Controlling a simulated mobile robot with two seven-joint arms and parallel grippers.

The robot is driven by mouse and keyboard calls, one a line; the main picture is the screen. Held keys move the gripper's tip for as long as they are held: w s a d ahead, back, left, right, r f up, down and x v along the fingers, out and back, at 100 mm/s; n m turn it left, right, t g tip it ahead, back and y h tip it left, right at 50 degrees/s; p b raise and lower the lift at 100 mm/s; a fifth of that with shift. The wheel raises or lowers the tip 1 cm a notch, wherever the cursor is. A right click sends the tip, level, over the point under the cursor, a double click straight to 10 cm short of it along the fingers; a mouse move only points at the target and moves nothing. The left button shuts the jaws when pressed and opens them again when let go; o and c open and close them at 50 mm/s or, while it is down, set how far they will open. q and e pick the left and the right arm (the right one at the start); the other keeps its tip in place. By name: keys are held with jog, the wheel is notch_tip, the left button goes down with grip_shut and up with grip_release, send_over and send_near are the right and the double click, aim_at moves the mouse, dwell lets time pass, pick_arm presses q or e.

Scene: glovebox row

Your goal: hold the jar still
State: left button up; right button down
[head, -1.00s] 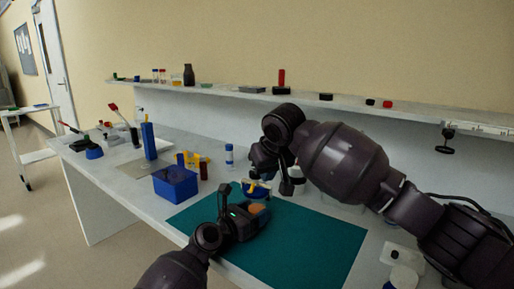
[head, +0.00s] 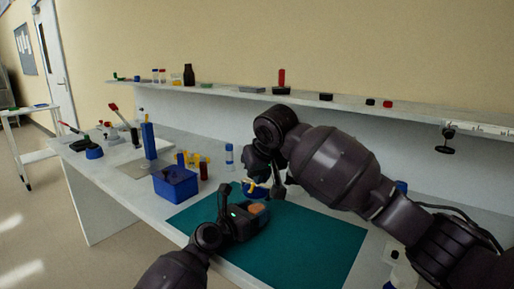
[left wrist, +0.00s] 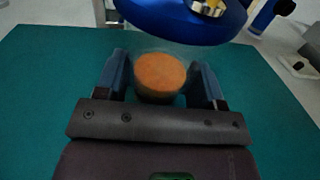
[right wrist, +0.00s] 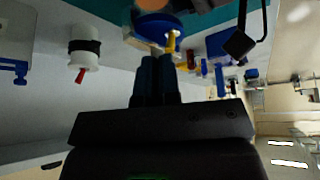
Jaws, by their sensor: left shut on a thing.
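A clear jar with orange contents (left wrist: 160,73) sits between the fingers of my left gripper (left wrist: 162,82), which is shut on it over the green mat; the orange also shows in the head view (head: 255,209). A blue lid with a yellow handle (left wrist: 180,22) is at the top of the jar; whether it touches the rim I cannot tell. My right gripper (right wrist: 158,62) comes from above, its fingers close together at the lid's yellow handle (right wrist: 172,42). In the head view my left gripper (head: 245,212) is low, with the lid (head: 256,189) above.
The green mat (head: 300,250) is clear on its right. A shelf (head: 225,90) with bottles and small items runs along the wall.

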jog(key=shift+a+f, duration=0.35)
jog(key=shift+a, duration=0.15)
jog(key=shift+s, duration=0.15)
jog(key=shift+s+r, duration=0.1)
jog(key=shift+s, duration=0.2)
notch_tip(320, 180, up, 6)
dwell(0.8)
notch_tip(320, 180, down, 6)
jog(key=w+d, duration=0.2)
jog(key=shift+d, duration=0.35)
dwell(0.6)
